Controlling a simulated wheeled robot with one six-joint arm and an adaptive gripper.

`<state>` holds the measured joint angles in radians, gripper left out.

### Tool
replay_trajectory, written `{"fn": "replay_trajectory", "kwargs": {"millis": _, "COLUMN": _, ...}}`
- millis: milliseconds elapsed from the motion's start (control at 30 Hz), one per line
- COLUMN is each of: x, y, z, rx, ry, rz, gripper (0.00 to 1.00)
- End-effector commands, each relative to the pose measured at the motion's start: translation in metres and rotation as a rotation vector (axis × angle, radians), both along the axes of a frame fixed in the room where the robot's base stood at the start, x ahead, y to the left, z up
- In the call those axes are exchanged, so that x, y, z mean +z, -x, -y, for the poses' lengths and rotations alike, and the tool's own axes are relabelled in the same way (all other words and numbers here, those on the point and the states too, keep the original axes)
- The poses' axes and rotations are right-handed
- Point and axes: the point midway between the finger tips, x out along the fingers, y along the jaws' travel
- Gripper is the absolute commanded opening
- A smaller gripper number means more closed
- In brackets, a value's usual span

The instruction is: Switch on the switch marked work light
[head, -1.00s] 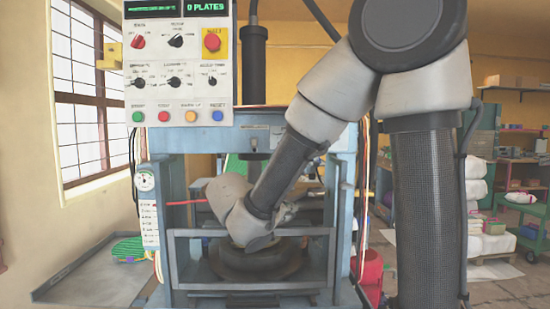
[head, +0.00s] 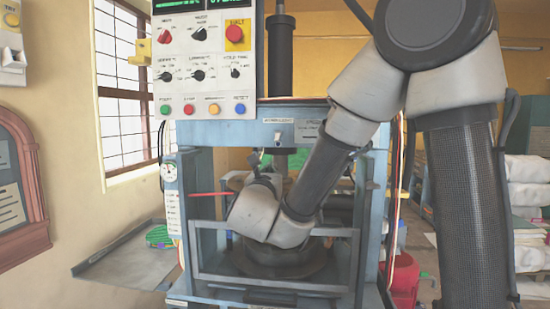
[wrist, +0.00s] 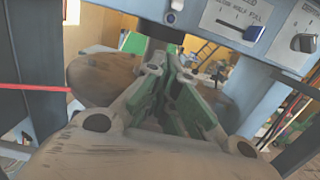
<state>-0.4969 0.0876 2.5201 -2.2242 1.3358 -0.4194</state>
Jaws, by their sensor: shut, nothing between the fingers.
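I cannot read a "work light" mark on any switch in these views. The control panel (head: 205,75) on the press carries several rotary knobs and buttons, with labels too small to read. A pale switch box (head: 12,50) on the left wall is cut off by the picture edge. The wrist view shows a labelled plate with a switch (wrist: 253,32) on the press beam and part of another switch plate (wrist: 303,43) at right. My gripper (wrist: 180,72) is shut and empty, below the beam. In the head view it is small and partly hidden behind my wrist.
The blue press frame (head: 370,225) stands around my forearm, with a grey guard frame (head: 270,289) in front. A grey tray (head: 125,262) juts out at left. A wooden-framed board (head: 38,190) hangs on the left wall. A red bin (head: 404,280) stands at right.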

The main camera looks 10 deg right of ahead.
Motion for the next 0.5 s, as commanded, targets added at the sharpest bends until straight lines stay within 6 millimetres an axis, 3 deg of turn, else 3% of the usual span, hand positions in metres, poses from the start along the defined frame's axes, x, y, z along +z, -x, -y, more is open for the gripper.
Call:
{"fn": "replay_trajectory", "kwargs": {"millis": 167, "x": 0.002, "y": -0.019, "z": 0.009, "rx": -0.004, "ry": -0.002, "rz": 0.0, "gripper": 0.0}}
{"fn": "replay_trajectory", "kwargs": {"millis": 500, "x": 0.009, "y": -0.085, "z": 0.037, "rx": -0.005, "ry": -0.001, "rz": 0.001, "gripper": 0.0}}
